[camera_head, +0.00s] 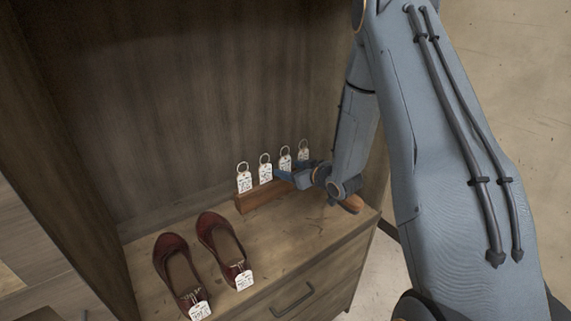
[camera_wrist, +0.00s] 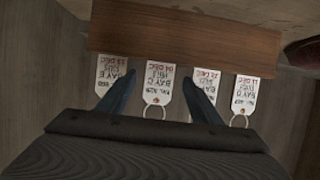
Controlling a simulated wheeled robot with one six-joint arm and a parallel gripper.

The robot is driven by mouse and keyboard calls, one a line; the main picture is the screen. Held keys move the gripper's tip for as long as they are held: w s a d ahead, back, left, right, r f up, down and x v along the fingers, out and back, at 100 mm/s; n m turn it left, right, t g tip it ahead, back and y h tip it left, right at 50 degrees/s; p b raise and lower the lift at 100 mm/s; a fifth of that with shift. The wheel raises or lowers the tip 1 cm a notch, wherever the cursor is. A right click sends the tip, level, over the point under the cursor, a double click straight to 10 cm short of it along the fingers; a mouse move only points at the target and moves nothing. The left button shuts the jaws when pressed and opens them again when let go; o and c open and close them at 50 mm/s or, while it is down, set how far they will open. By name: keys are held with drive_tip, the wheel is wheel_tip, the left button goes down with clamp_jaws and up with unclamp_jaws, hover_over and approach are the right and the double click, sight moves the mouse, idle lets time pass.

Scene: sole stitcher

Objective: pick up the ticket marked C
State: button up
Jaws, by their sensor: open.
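A wooden block (camera_head: 262,195) on the cabinet top holds a row of white ringed tickets. In the wrist view their print is upside down. The ticket marked C (camera_wrist: 158,84) reads BAY C with a red date; in the head view it appears to be the third from the left (camera_head: 285,162). My gripper (camera_wrist: 159,80) is open, one finger on each side of ticket C, and is not closed on it. The E ticket (camera_wrist: 110,76) and another ticket (camera_wrist: 203,85), its letter hard to read, are partly covered by the fingers.
A ticket that seems to read BAY D (camera_wrist: 244,94) stands at the row's right end in the wrist view. Two dark red shoes (camera_head: 222,245) with tags lie front left on the cabinet top (camera_head: 280,258). A back panel (camera_head: 200,110) rises close behind the tickets.

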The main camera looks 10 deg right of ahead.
drive_tip(key=shift+x, duration=1)
drive_tip(key=c, duration=1.1)
